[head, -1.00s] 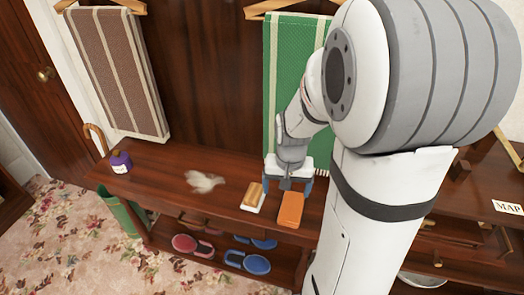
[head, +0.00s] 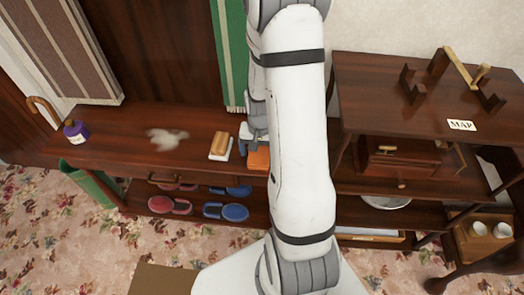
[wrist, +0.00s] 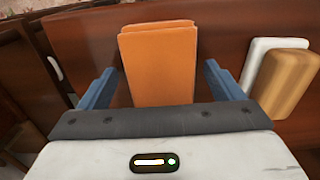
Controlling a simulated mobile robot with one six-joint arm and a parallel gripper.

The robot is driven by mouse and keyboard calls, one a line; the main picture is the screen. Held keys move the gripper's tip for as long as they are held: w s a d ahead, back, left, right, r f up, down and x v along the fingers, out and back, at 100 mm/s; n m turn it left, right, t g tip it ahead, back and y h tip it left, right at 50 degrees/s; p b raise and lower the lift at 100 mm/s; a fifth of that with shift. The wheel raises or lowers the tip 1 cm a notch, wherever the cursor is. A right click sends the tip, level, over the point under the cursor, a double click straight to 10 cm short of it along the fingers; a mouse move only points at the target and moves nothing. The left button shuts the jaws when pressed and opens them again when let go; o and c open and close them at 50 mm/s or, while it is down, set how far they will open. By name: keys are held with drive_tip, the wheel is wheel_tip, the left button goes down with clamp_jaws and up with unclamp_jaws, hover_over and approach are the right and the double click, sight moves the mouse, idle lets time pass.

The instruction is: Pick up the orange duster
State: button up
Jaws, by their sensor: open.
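The orange duster (head: 258,158) is a folded orange cloth lying on the dark wooden bench (head: 110,150). In the head view my arm covers its right part. In the wrist view the duster (wrist: 158,62) lies straight ahead, between the two blue fingers of my gripper (wrist: 160,80). The fingers are apart, with a gap on each side of the duster, and nothing is held. In the head view my gripper (head: 254,134) is at the duster's far side, partly hidden by my arm. I cannot tell its exact height above the bench.
A wooden-backed brush with a white base (head: 220,146) lies close left of the duster. A pale tuft (head: 167,138) and a purple bottle (head: 75,131) are farther left. A green towel (head: 229,60) hangs behind. Blue and red slippers (head: 226,211) sit on the lower shelf.

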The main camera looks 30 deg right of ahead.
sight(260, 151)
drive_tip(key=shift+s+f, duration=0.1)
drive_tip(key=shift+f, duration=0.2)
drive_tip(key=c, duration=1.1)
drive_tip(key=shift+o, duration=0.2)
wheel_tip(260, 151, up, 10)
drive_tip(key=shift+r, duration=0.1)
